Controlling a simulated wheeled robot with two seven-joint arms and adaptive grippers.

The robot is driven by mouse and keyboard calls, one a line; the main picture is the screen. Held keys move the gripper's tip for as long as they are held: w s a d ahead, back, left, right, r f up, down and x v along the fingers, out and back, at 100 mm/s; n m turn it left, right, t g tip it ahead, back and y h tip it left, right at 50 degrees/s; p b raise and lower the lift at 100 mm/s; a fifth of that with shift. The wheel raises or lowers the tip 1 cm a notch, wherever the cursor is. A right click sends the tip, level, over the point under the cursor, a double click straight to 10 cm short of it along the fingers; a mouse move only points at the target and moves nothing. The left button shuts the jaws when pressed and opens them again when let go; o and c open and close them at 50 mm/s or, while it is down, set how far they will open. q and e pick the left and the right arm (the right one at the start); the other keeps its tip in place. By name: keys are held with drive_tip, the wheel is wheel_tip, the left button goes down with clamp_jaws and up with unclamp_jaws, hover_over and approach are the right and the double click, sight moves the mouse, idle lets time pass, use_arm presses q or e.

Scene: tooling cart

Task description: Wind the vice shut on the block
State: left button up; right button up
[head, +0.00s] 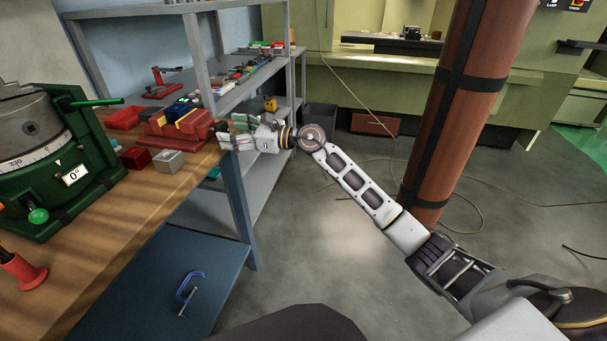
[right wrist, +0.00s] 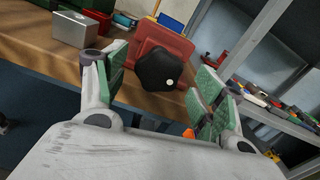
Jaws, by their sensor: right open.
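The red vice (head: 172,128) stands on the wooden bench near its right edge, and its red end also shows in the right wrist view (right wrist: 172,42). A black lobed knob (right wrist: 160,68) sits on that end. My right gripper (head: 230,136) is at the vice's right end. Its green-padded fingers are open, on either side of the knob in the right wrist view, with gaps between pads and knob. My left gripper is not in view.
A silver block (head: 169,161) and a dark red box (head: 136,158) sit in front of the vice. A green rotary table (head: 60,165) stands at left. Shelves (head: 222,85) with small parts are behind. Open floor (head: 330,235) lies right of the bench.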

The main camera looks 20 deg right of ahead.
drive_tip(key=v, duration=1)
drive_tip(key=w+d+f+m+t+h+p, duration=0.2)
drive_tip(key=d+f+m+p, duration=0.4)
drive_tip(key=f+m, duration=0.3)
drive_tip(key=w+d+f+m+t+h+p, duration=0.2)
drive_tip(key=d+f+m+h+p, duration=0.3)
drive_tip(key=f+m, duration=0.5)
drive_tip(key=shift+d+f+m+t+h+p, duration=0.35)
drive_tip(key=shift+m+t+p, duration=0.25)
drive_tip(key=shift+m+p, duration=0.95)
drive_tip(key=shift+w, duration=0.15)
